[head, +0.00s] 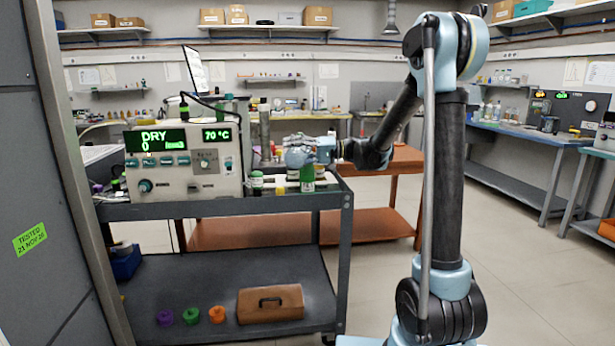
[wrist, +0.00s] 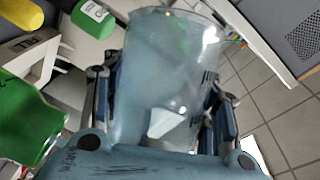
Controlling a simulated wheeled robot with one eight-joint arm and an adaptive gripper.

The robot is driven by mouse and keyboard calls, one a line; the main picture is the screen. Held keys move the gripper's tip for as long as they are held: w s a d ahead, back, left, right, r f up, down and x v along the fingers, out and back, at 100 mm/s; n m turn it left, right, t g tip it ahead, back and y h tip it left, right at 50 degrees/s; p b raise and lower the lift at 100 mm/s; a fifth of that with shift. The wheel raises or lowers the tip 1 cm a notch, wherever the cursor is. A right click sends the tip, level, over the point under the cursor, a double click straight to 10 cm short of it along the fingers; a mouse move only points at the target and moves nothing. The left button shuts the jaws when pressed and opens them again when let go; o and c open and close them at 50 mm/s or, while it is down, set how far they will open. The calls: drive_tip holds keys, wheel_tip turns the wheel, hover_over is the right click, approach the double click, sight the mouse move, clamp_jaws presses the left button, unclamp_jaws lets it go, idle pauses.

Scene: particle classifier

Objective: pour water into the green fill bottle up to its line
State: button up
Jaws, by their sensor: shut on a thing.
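My gripper (head: 312,148) is shut on a clear glass beaker (head: 294,158), held over the right end of the cart's top. In the wrist view the beaker (wrist: 165,60) fills the space between my two fingers (wrist: 165,100). Its water level is hard to make out. A green bottle (head: 307,178) stands on the cart top just below and right of the beaker. A green bottle with a white label (wrist: 90,18) shows at the upper left of the wrist view; I cannot tell whether it is the same one. No fill line is readable.
An instrument (head: 185,160) showing "DRY" and "70 °C" stands left on the cart (head: 230,207). A small green-capped bottle (head: 257,182) stands beside it. The lower shelf holds a brown case (head: 270,304) and purple, green and orange pieces. Open floor lies to the right.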

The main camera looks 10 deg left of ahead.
drive_tip(key=shift+m+p, duration=0.3)
drive_tip(key=shift+m, duration=0.1)
idle(0.6)
drive_tip(key=shift+w+d+r+m+y+p, duration=0.1)
drive_tip(key=shift+w+r+m+y+p, duration=0.2)
drive_tip(key=shift+m+y+p, duration=0.15)
idle(1.1)
